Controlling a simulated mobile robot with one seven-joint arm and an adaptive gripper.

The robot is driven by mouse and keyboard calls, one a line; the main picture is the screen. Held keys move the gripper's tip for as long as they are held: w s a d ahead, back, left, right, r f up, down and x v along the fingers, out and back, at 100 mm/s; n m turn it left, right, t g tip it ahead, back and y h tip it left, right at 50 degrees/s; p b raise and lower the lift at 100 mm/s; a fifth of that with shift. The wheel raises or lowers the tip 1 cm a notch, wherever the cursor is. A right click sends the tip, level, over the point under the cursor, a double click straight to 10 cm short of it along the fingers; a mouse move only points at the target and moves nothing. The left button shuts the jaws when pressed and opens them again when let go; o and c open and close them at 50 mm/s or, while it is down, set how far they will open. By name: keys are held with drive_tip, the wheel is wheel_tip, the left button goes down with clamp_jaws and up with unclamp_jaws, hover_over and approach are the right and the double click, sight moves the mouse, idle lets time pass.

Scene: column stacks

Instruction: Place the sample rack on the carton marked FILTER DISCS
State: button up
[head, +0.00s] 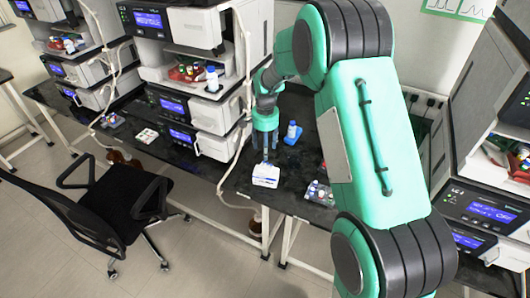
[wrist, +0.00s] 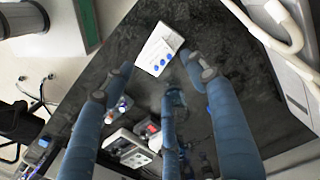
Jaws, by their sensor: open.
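A white block (head: 265,175) with blue marks lies near the front left corner of the black bench. In the wrist view this white block (wrist: 152,48) shows several blue dots and faint markings. I cannot read any words, or tell whether it is the sample rack or the carton. My gripper (head: 265,157) is just above and behind it in the head view, fingers pointing down. In the wrist view my gripper (wrist: 160,76) has its blue fingers spread apart with nothing between them. The words FILTER DISCS are not readable anywhere, and my arm hides part of the bench.
A blue bottle (head: 292,133) stands behind and right of my gripper. Small red, blue and white items (head: 319,193) lie right along the bench edge. A white tube (head: 240,150) hangs by the instrument stack (head: 210,115). A black chair (head: 118,205) stands left.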

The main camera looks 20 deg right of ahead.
drive_tip(key=shift+r, duration=0.4)
idle(0.3)
drive_tip(key=s+a+r+n+t, duration=0.1)
drive_tip(key=s+a+r+n, duration=0.1)
drive_tip(key=s+r, duration=0.8)
drive_tip(key=s+a+r+n+t, duration=0.1)
drive_tip(key=s+r+n+t, duration=0.1)
drive_tip(key=s+r, duration=0.8)
drive_tip(key=s+a+r+n+t, duration=0.1)
drive_tip(key=s+r, duration=0.3)
drive_tip(key=s, duration=0.7)
drive_tip(key=s+a+r+n+t, duration=0.1)
drive_tip(key=s+r+n, duration=0.3)
drive_tip(key=s, duration=0.7)
drive_tip(key=shift+s+a+t, duration=0.2)
drive_tip(key=shift+s+t, duration=0.05)
drive_tip(key=shift+t, duration=0.05)
